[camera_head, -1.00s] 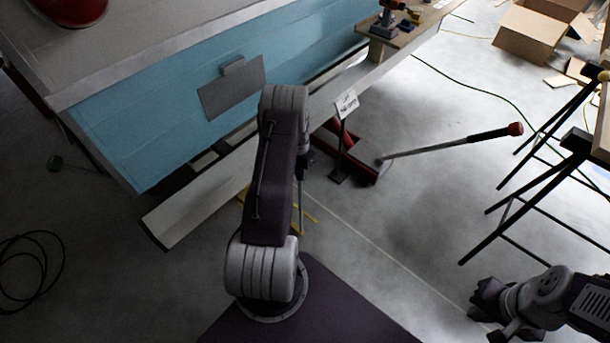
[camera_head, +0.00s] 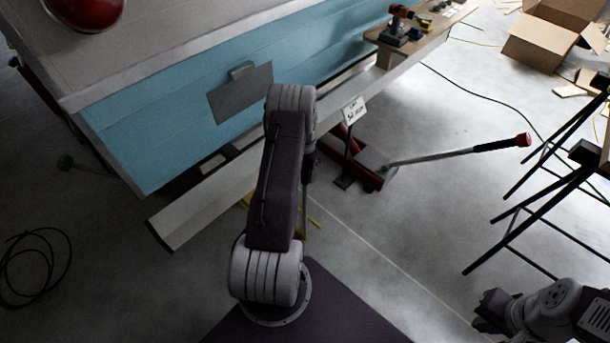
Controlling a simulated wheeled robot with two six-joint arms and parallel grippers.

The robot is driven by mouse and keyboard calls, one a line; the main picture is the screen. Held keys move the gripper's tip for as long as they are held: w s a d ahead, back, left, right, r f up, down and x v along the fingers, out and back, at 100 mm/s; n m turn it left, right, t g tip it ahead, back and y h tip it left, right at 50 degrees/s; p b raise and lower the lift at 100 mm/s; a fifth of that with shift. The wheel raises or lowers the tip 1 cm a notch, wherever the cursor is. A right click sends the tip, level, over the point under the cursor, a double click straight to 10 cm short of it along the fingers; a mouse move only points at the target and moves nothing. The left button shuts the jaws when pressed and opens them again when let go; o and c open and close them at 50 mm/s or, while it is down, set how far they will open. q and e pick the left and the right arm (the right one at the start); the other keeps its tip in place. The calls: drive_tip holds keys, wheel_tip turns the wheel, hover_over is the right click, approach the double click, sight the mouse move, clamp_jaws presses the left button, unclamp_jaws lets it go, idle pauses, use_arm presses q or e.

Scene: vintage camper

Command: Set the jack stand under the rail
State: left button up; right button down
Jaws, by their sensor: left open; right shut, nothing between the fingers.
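The rail (camera_head: 205,207) is a long pale beam along the camper's lower edge, running from lower left to upper right. A yellow jack stand (camera_head: 314,222) stands on the floor near the rail, mostly hidden behind my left arm; only thin yellow parts show on either side. My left gripper (camera_head: 308,172) is largely hidden by its own arm, its dark end just right of the forearm, above the stand's area. It is open; whether it touches the stand cannot be seen. My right gripper (camera_head: 489,312) is shut and empty at the lower right, far from the stand.
Black sawhorse legs (camera_head: 540,215) stand at the right. A cardboard box (camera_head: 545,40) is behind. The middle floor is clear.

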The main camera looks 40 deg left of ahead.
use_arm(q)
wheel_tip(320, 180, up, 6)
drive_tip(key=shift+r+p, duration=0.1)
drive_tip(key=shift+p, duration=0.55)
